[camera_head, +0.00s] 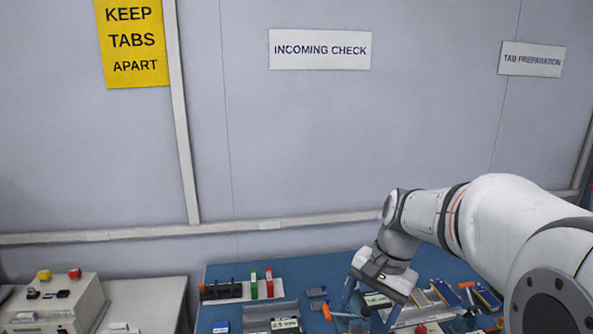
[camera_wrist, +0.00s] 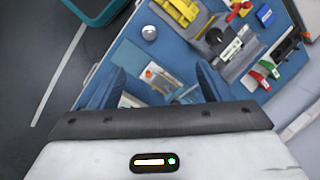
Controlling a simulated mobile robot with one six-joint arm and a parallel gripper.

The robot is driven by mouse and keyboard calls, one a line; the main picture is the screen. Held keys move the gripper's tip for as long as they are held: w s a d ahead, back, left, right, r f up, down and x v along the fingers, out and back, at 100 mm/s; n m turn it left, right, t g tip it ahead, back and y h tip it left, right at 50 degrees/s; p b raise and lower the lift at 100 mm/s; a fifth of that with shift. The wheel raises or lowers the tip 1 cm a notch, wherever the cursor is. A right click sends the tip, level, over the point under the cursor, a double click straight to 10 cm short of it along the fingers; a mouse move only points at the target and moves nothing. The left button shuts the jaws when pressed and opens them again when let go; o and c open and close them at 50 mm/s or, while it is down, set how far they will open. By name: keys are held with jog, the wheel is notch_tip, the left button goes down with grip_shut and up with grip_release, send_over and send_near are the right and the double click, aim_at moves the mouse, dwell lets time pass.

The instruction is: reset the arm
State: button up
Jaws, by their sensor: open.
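My arm reaches in from the right in the head view. My gripper (camera_head: 358,300) points down over the blue bench top (camera_head: 237,271). In the wrist view my gripper (camera_wrist: 160,90) shows two blue fingers spread wide apart, with nothing held between them. Below and between the fingers, small items lie on the blue surface, among them a tray with an orange-marked part (camera_wrist: 152,74). The fingertips appear above these items; I cannot tell the exact height.
A rack with green and red upright pieces (camera_head: 254,284) stands at the back left of the bench. A control box (camera_head: 62,305) with yellow and red buttons stands farther left. Wall signs hang behind. Several tools and trays crowd the bench around my gripper; open air lies above.

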jog(key=s+d+n+t+h, duration=0.1)
jog(key=s+n+t+h, duration=0.1)
jog(key=s+n, duration=0.5)
jog(key=s+t, duration=0.1)
jog(key=s, duration=0.5)
jog(key=shift+d+f+t+h, duration=0.15)
jog(key=shift+f+t+h, duration=0.15)
jog(key=shift+f+t, duration=0.1)
